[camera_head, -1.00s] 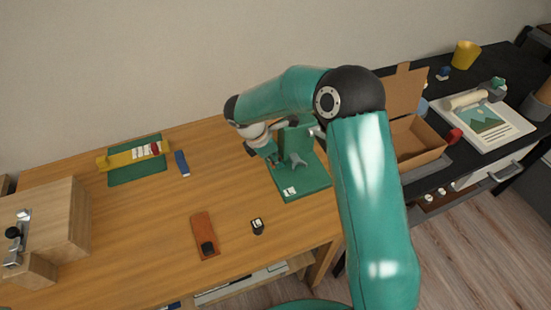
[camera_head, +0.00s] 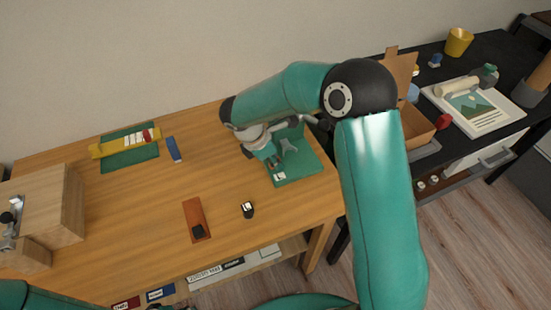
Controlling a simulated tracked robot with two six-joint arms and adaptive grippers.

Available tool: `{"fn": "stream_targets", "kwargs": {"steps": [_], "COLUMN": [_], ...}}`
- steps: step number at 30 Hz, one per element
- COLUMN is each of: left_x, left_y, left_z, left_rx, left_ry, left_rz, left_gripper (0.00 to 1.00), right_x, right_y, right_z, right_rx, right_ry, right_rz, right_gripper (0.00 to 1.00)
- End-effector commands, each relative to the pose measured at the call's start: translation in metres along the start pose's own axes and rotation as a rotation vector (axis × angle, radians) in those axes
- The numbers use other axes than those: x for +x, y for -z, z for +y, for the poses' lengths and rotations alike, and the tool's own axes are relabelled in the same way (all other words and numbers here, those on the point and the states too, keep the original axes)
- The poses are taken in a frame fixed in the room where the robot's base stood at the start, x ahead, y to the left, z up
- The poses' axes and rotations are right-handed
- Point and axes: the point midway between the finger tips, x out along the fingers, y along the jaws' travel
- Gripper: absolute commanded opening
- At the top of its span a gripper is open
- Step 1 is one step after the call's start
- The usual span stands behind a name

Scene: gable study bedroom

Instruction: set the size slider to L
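A yellow bar (camera_head: 110,146) with white marked tiles and a red piece (camera_head: 147,135) near its right end lies on a green mat (camera_head: 130,161) at the back left of the wooden table. It looks like the size slider; its letters are too small to read. My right gripper (camera_head: 272,157) hangs over the left part of a green board (camera_head: 307,168), well to the right of the yellow bar. Its fingers are small and partly blend with the board, so its opening is unclear. My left gripper is out of view; only a teal arm part shows at the lower left.
A blue block (camera_head: 174,150) lies right of the mat. A brown strip (camera_head: 194,211) with a dark piece and a small black item (camera_head: 247,210) lie toward the front. A wooden box (camera_head: 68,205) stands at left. The table middle is clear.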

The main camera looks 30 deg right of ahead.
Motion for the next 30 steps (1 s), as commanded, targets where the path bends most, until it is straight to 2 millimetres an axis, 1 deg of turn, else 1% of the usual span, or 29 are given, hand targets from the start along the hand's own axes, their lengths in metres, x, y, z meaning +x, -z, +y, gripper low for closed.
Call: {"fn": "stream_targets", "kwargs": {"steps": [1,4,13,17,20,23,30], "left_x": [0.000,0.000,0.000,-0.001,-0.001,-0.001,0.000], "left_y": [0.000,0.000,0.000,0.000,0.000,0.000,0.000], "left_z": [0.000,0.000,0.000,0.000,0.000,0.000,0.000], "left_rx": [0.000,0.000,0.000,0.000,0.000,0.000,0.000], "left_ry": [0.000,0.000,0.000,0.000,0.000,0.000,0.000], "left_rz": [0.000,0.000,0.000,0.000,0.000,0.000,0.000], "left_gripper": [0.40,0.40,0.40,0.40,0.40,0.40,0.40], "right_x": [0.002,0.001,0.000,-0.006,-0.019,-0.036,-0.085], "right_y": [0.001,0.001,0.001,0.001,0.002,0.002,0.003], "right_z": [-0.004,-0.003,-0.002,-0.001,0.000,0.000,0.001], "right_rx": [-0.003,-0.003,-0.003,-0.003,-0.002,-0.002,-0.003], "right_ry": [0.013,0.011,0.007,0.005,0.002,0.002,0.003], "right_rz": [-0.002,-0.001,0.000,0.000,0.001,0.002,0.001], "right_gripper": [0.27,0.43,0.44,0.44,0.44,0.44,0.44]}}
